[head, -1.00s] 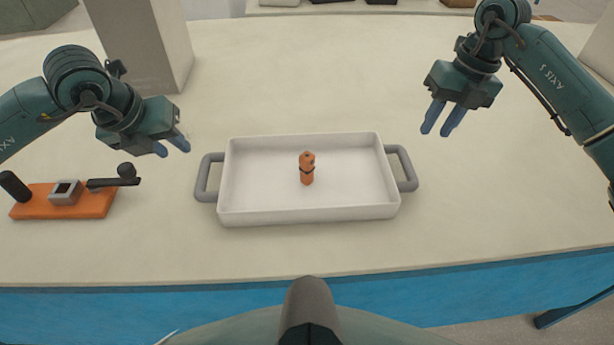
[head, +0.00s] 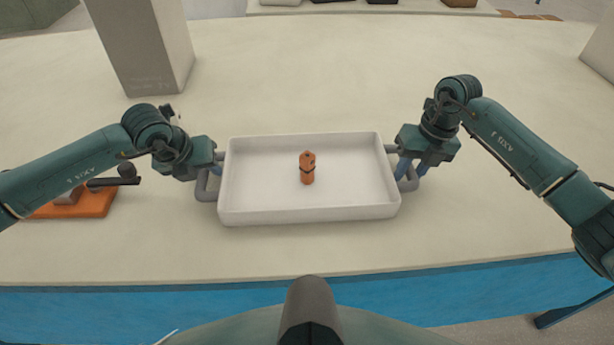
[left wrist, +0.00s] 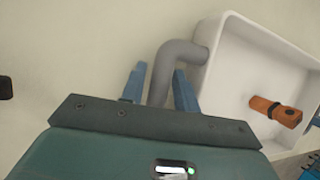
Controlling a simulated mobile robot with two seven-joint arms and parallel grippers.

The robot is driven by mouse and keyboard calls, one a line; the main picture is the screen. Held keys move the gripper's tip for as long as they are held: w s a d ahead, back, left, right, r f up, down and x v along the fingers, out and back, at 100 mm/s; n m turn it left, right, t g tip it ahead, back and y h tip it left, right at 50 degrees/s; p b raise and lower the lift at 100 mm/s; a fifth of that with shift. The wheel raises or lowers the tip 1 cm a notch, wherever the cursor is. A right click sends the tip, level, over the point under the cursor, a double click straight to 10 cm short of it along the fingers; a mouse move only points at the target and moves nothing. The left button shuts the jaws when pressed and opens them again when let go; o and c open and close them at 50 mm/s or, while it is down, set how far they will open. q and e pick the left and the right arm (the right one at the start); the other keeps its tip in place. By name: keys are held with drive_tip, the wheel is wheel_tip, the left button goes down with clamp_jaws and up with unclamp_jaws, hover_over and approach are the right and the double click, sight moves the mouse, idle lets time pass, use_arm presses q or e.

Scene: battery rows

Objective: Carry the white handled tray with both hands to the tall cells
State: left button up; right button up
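The white handled tray (head: 245,210) rests on the table and also shows in the left wrist view (left wrist: 212,75). It has a grey handle at each end. An orange cell with a dark band (head: 307,170) stands in it. My left gripper (head: 216,163) is at the left handle (head: 203,190). In the left wrist view its blue fingers (left wrist: 157,85) are apart, one on each side of the grey handle (left wrist: 168,66), with a gap on one side. My right gripper (head: 411,168) is at the right handle (head: 408,184), its fingers apart around the bar. No tall cells can be made out.
A grey block-like column (head: 140,50) stands at the back left. An orange board (head: 90,205) with dark fittings lies left of the tray, partly behind my left arm. A pale mat (head: 400,8) with dark items is at the far edge. The table behind the tray is clear.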

use_arm(q)
clamp_jaws()
use_arm(e)
clamp_jaws()
